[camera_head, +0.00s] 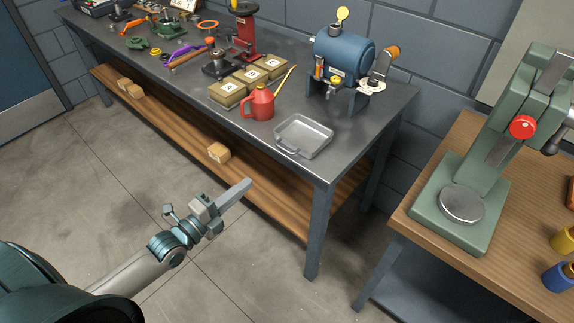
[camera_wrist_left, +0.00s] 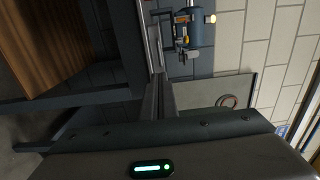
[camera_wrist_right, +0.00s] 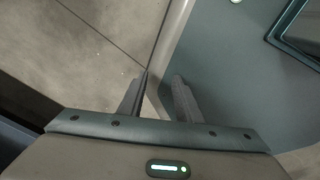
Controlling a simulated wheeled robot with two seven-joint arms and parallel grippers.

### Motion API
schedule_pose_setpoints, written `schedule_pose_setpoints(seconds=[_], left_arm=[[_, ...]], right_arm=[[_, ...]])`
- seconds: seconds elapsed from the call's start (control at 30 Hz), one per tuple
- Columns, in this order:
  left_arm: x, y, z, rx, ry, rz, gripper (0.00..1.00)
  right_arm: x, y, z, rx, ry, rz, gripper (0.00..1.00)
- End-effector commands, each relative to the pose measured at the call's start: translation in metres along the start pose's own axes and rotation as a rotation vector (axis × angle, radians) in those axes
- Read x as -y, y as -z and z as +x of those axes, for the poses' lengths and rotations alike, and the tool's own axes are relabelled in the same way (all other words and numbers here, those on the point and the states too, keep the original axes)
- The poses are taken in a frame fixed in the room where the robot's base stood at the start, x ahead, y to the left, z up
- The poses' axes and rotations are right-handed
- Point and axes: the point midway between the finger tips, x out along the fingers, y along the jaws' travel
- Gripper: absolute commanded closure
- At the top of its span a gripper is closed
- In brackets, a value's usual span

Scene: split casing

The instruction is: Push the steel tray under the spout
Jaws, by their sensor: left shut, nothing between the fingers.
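The steel tray (camera_head: 304,136) is a shallow grey pan with a handle on its near left side. It lies flat on the dark bench close to the front edge, in front of the tank and apart from it. The blue tank (camera_head: 343,57) stands on legs at the back, with a small orange and yellow spout (camera_head: 320,70) on its left end; the tank also shows in the left wrist view (camera_wrist_left: 201,28). My left gripper (camera_head: 247,184) is shut and empty, in front of the bench, near and left of the tray. My right gripper (camera_wrist_right: 162,76) shows only in its wrist view, open and empty.
A red watering can (camera_head: 260,103) stands just left of the tray, with lettered boxes (camera_head: 228,92) beyond it. A green press (camera_head: 463,195) stands on a wooden table at right. The bench's bare front right corner (camera_head: 350,150) is clear. A lower shelf (camera_head: 265,192) runs underneath.

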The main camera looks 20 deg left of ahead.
Motion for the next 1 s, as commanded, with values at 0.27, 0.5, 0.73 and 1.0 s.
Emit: schedule_pose_setpoints(seconds=[0.27,0.5,0.73,1.0], left_arm=[[0.004,0.001,0.000,-0.003,0.006,0.008,1.00],[0.004,0.001,0.004,-0.002,0.006,0.007,1.00],[0.005,0.000,0.021,-0.002,0.007,0.006,1.00],[0.006,0.001,0.058,-0.002,0.007,0.006,1.00]], right_arm=[[-0.008,0.011,0.001,-0.014,-0.008,-0.002,0.69],[-0.009,0.011,-0.001,-0.013,-0.009,-0.002,0.69],[-0.006,0.004,-0.007,-0.004,-0.006,-0.001,0.69],[0.000,0.006,-0.017,-0.005,0.000,0.002,0.69]])
